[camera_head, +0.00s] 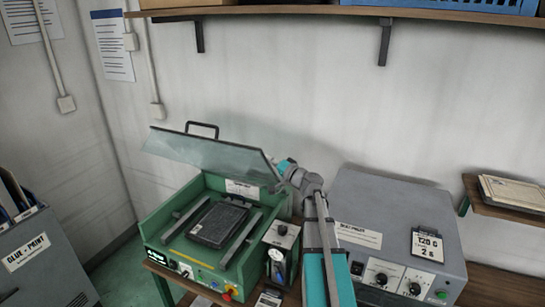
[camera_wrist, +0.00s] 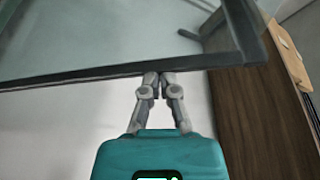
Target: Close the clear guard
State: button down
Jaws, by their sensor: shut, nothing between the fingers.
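The clear guard (camera_head: 210,152) is a see-through panel with a black handle (camera_head: 202,129) on its top edge. It stands raised and tilted over the green machine (camera_head: 165,222), which holds a dark block (camera_head: 218,223) on its bed. My gripper (camera_wrist: 160,77) is shut and empty. In the wrist view its fingertips are at the dark edge of the guard (camera_wrist: 120,72); whether they touch it I cannot tell. In the head view my gripper is at the guard's right end, with its fingertips not clear to see.
A grey control box (camera_head: 400,222) with knobs stands right of my arm. A small gauge unit (camera_head: 281,250) stands between the green machine and my arm. A wall shelf (camera_head: 340,11) runs above. A grey cabinet (camera_head: 45,265) is at the left.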

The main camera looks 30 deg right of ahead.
jog(key=shift+s+a+f+b, duration=0.65)
jog(key=shift+a+f+b, duration=0.05)
jog(key=shift+a+f, duration=0.15)
jog(key=shift+s+a+f+b, duration=0.65)
jog(key=shift+a+f, duration=0.05)
jog(key=shift+f, duration=0.15)
jog(key=shift+r, duration=0.1)
jog(key=s+d, duration=0.6)
jog(key=s, duration=0.1)
jog(key=shift+s+r, duration=0.15)
jog(key=shift+s, duration=0.05)
